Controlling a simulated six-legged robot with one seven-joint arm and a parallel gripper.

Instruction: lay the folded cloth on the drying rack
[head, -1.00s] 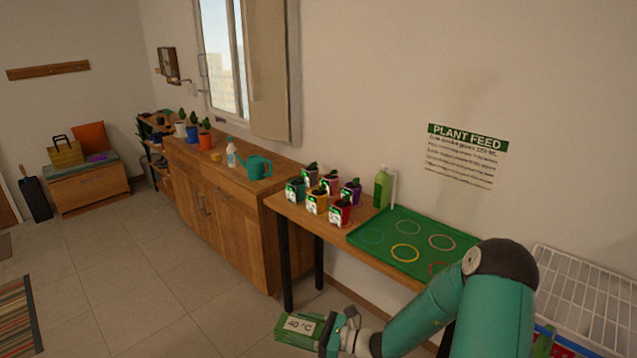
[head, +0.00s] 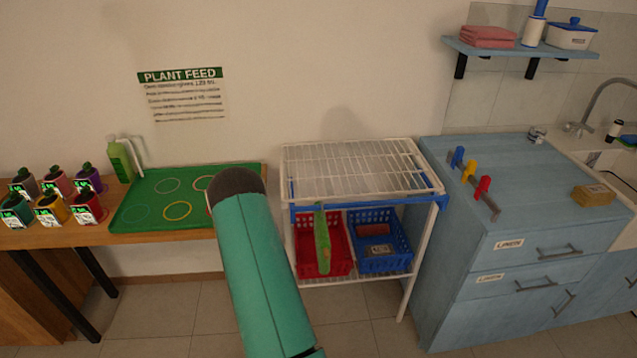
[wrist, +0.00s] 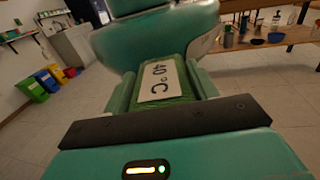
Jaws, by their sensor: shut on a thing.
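The folded cloth (wrist: 180,99) is green with a white "40 °C" label. It shows in the wrist view, between the two fingers of my gripper (wrist: 160,85), which is shut on it. Neither cloth nor gripper shows in the head view; only my teal arm link does. The drying rack (head: 350,168) is a white wire top on a stand with a blue front rail, right of centre in the head view. Its visible top is bare. The cloth is apart from it.
Below the rack top stand a red basket (head: 338,262) with a green item and a blue basket (head: 383,262). A blue cabinet (head: 520,190) adjoins on the right. On the left, a green tray (head: 150,208) and several small pots share a wooden table.

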